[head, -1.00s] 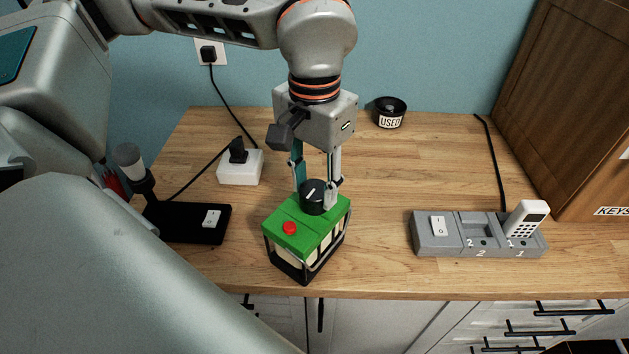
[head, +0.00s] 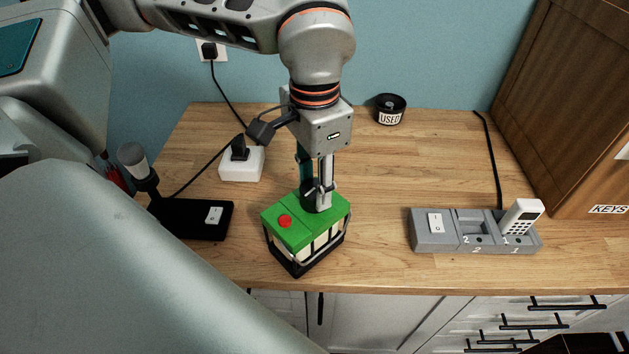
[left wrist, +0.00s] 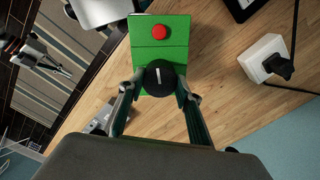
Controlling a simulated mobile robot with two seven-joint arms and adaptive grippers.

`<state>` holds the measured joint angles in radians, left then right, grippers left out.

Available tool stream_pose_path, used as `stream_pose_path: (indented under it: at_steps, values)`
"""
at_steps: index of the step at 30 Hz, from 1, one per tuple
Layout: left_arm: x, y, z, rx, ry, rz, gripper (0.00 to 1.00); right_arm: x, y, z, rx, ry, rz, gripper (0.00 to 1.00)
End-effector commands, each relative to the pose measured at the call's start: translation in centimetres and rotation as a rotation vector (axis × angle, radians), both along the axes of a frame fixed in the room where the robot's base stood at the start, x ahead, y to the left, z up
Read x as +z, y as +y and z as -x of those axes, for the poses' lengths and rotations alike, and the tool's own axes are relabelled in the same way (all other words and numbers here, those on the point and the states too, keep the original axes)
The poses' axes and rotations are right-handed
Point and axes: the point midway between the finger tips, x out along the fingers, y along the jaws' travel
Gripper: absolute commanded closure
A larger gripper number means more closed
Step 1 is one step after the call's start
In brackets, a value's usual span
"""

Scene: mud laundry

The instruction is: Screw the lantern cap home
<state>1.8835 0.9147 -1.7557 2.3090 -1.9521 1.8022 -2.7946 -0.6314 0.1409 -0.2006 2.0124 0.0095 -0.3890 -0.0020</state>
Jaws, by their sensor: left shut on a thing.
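The lantern (head: 304,240) stands upright on the wooden counter, with a green top, pale sides, a dark base and a red button (head: 285,221). Its black round cap (left wrist: 159,77) sits on the green top and carries a white line mark. My left gripper (head: 317,202) points down from above and is shut on the cap, one finger on each side in the left wrist view. In the head view the fingers hide part of the cap. I cannot tell how far the cap is threaded.
A black device with a switch (head: 192,219) and a white socket box (head: 241,163) stand left of the lantern. A grey dock (head: 450,246) holding a white handset (head: 522,217) stands right. A black "USED" bowl (head: 390,109) is behind. Counter between lantern and dock is clear.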

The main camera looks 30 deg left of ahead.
Motion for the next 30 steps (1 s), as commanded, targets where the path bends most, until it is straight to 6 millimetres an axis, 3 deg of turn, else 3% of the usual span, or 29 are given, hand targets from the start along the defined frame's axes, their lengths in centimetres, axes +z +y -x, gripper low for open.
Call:
stream_pose_path:
  at_steps: [4,11,12,14,21,23,30]
  values:
    - [-0.1,0.0,0.04,-0.106,0.001,0.0,1.0,-0.02,0.01,0.0,0.0,0.0,0.0,1.0]
    - [-0.08,-0.01,0.02,-0.118,0.001,0.0,1.0,-0.02,0.0,0.01,0.0,0.0,0.0,1.0]
    - [-0.07,-0.01,0.02,-0.117,0.0,0.0,0.59,-0.01,0.01,0.01,0.0,0.0,0.0,1.0]
    - [-0.06,-0.02,0.01,-0.117,0.0,0.0,0.47,-0.01,0.01,0.01,0.0,0.0,0.0,1.0]
    - [-0.01,-0.02,-0.01,-0.115,-0.001,0.001,0.47,0.0,0.0,0.0,0.0,0.0,0.0,1.0]
    - [0.0,-0.01,-0.02,-0.115,-0.001,0.001,0.6,0.0,0.0,0.0,0.0,0.0,0.0,1.0]
    - [0.02,-0.01,-0.04,-0.114,-0.001,0.001,0.61,0.0,0.0,0.0,0.0,0.0,0.0,1.0]
